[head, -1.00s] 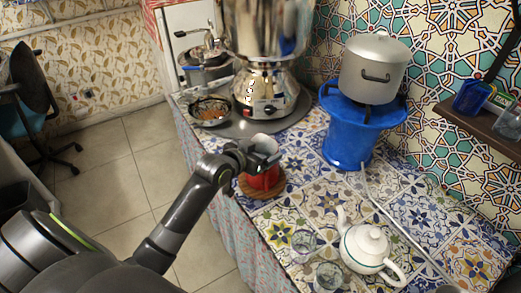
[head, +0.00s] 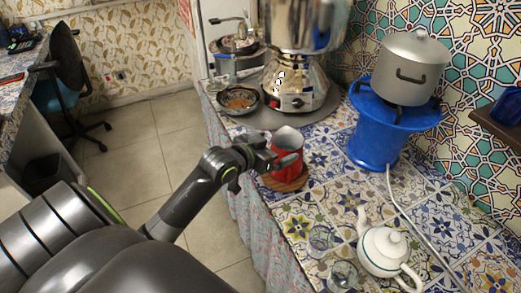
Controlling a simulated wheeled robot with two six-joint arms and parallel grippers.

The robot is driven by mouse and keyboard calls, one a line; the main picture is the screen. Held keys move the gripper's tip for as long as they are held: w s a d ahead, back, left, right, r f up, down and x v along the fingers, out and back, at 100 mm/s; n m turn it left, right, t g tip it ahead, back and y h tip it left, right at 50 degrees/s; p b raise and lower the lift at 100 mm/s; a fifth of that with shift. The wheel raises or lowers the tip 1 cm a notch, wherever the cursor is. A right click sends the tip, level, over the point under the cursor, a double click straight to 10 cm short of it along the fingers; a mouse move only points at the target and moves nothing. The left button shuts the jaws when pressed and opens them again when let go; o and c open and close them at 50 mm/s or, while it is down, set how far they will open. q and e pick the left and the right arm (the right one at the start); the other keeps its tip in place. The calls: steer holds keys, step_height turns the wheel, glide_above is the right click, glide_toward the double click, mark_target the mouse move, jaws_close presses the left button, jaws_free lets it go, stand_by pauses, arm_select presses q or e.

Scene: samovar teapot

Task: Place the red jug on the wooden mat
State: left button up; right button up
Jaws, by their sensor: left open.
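The red jug (head: 289,148) stands upright on the round wooden mat (head: 291,184) near the table's left edge. Its spout and open metal-coloured top show clearly. My left gripper (head: 276,161) is open at the left side of the jug and partly overlaps its lower left in the picture. I cannot tell whether a finger touches the jug. My right gripper is out of view.
The samovar (head: 297,85) stands behind the jug on a dark round tray, beside a bowl (head: 239,101). A blue stand (head: 377,138) bears a pot (head: 411,72). A white teapot (head: 382,250) and glasses (head: 321,238) stand at the front right.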

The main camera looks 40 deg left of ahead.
arm_select(q)
steer(key=v, duration=0.6)
stand_by(0.5)
